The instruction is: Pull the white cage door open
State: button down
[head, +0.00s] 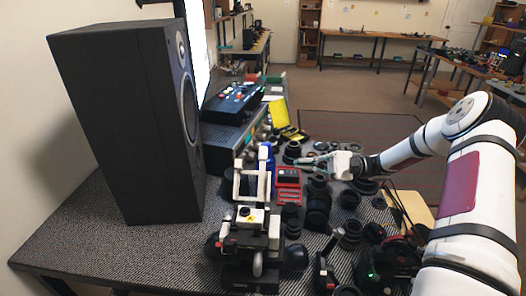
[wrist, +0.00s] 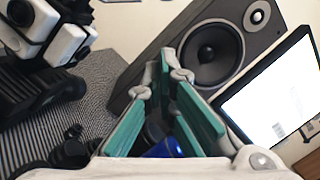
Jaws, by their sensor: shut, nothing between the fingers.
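A white-framed cage rig (head: 243,186) stands on a black base near the front of the table, with upright white bars and a small white-and-yellow box. I cannot tell which part of it is the door, or whether that is open. White and black parts (wrist: 66,42), probably of this rig, show at the upper left in the wrist view. My gripper (head: 304,161) is to the right of the rig in the head view, apart from it, pointing left. Its teal-lined fingers (wrist: 166,68) are shut and empty.
A tall black speaker (head: 120,120) stands on the left of the table. Many black lenses (head: 317,205) crowd the right side, near a red crate (head: 288,187) and a blue object (head: 268,154). The front left tabletop (head: 110,245) is clear.

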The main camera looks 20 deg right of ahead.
aim_at(262, 173)
jog(key=a+r+p, duration=0.4)
jog(key=a, duration=0.6)
jog(key=shift+r, duration=0.2)
jog(key=shift+s+a+r, duration=0.1)
jog(key=shift+s+a+r+n+p, duration=0.15)
jog(key=shift+s+r+n+p, duration=0.2)
jog(key=shift+r+p, duration=0.2)
jog(key=shift+s+a+r+n+p, duration=0.15)
jog(key=shift+s+r+n+p, duration=0.2)
jog(key=shift+r, duration=0.25)
